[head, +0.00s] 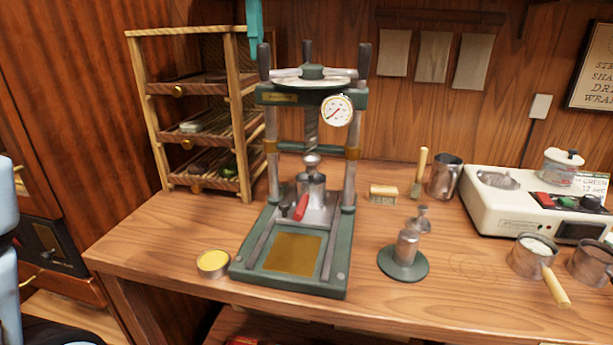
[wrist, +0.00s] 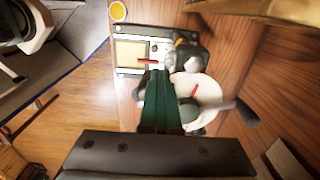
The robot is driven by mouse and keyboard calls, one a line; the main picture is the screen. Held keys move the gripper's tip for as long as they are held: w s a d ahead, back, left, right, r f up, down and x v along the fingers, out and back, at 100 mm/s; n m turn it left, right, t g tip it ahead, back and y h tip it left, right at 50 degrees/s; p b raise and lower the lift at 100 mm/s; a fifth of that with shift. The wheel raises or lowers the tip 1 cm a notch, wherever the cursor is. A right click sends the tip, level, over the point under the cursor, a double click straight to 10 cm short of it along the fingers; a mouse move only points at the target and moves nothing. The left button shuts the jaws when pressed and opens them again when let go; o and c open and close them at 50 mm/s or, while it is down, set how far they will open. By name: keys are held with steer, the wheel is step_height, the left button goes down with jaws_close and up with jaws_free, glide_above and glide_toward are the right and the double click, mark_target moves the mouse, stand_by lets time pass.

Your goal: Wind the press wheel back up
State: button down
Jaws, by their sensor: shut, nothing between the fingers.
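The press wheel (head: 313,78) is a silver disc with crossbars and upright black handles, on top of the green press (head: 262,215). Its screw (head: 311,125) runs down to a metal mould (head: 311,190) with a red handle. Whether the screw touches the mould's knob I cannot tell. My gripper shows as teal fingers (head: 254,22) at the top, above and near the wheel's left black handle. In the wrist view the shut, empty fingers (wrist: 160,75) overlap the wheel (wrist: 205,97) on its left side. Contact with a handle cannot be made out.
A wooden drawer rack (head: 162,105) stands left behind the press. A yellow-filled tin (head: 213,262) is at front left. A tamper on a green base (head: 404,262), a brush (head: 420,172), a metal cup (head: 444,177) and a cream hot-plate unit (head: 500,205) stand to the right.

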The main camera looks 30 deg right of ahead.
steer(key=shift+s, duration=0.15)
steer(key=s, duration=0.3)
steer(key=shift+s, duration=0.15)
steer(key=shift+s+d, duration=0.1)
stand_by(0.3)
steer(key=s, duration=0.1)
steer(key=s+d, duration=0.1)
steer(key=s, duration=0.1)
steer(key=shift+d, duration=0.1)
steer(key=shift+s, duration=0.1)
stand_by(0.3)
steer(key=shift+s+d+p, duration=0.75)
steer(key=shift+s+d, duration=0.4)
steer(key=shift+s, duration=0.1)
